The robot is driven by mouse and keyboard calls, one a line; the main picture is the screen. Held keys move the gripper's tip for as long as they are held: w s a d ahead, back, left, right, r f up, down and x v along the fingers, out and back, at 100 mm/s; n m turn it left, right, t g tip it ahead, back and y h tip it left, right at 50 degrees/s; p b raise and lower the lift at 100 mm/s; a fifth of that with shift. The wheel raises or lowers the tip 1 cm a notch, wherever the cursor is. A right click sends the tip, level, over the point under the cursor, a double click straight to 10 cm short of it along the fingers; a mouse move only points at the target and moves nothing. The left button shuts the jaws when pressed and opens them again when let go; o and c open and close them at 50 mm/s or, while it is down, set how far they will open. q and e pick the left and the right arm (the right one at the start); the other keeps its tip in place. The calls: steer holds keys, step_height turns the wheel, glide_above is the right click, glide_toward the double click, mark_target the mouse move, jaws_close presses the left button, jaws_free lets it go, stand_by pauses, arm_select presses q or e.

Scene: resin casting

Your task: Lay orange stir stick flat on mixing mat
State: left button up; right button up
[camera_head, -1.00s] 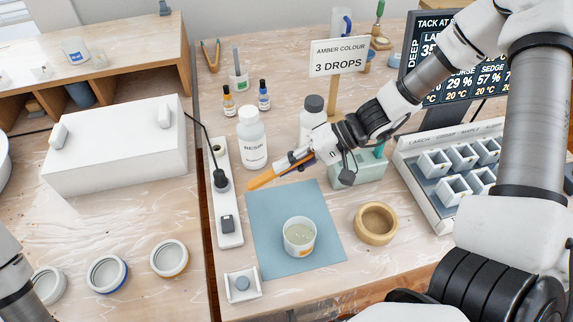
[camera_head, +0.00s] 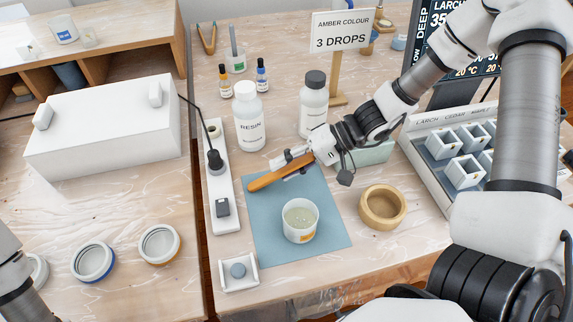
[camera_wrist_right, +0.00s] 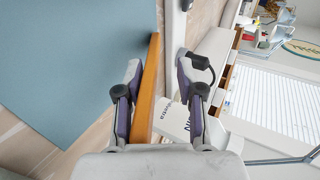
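The orange stir stick (camera_head: 268,179) lies along the back edge of the blue mixing mat (camera_head: 325,238), its near end over the mat's back left corner. My right gripper (camera_head: 290,162) is at the stick's rear half. In the right wrist view the fingers (camera_wrist_right: 158,92) stand apart. The stick (camera_wrist_right: 147,90) is between them, close beside the left finger, with a clear gap to the right finger. The mat (camera_wrist_right: 65,55) shows beside it. I cannot tell whether the stick's whole length touches the mat. My left gripper is out of view.
A cup of pale resin (camera_head: 300,221) stands on the mat. A wooden ring-shaped bowl (camera_head: 382,207) is to its right. The resin bottle (camera_head: 249,120) and another white bottle (camera_head: 313,105) stand behind. A power strip (camera_head: 222,190) runs along the left.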

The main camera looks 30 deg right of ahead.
step_height(320, 180, up, 10)
stand_by(0.6)
stand_by(0.6)
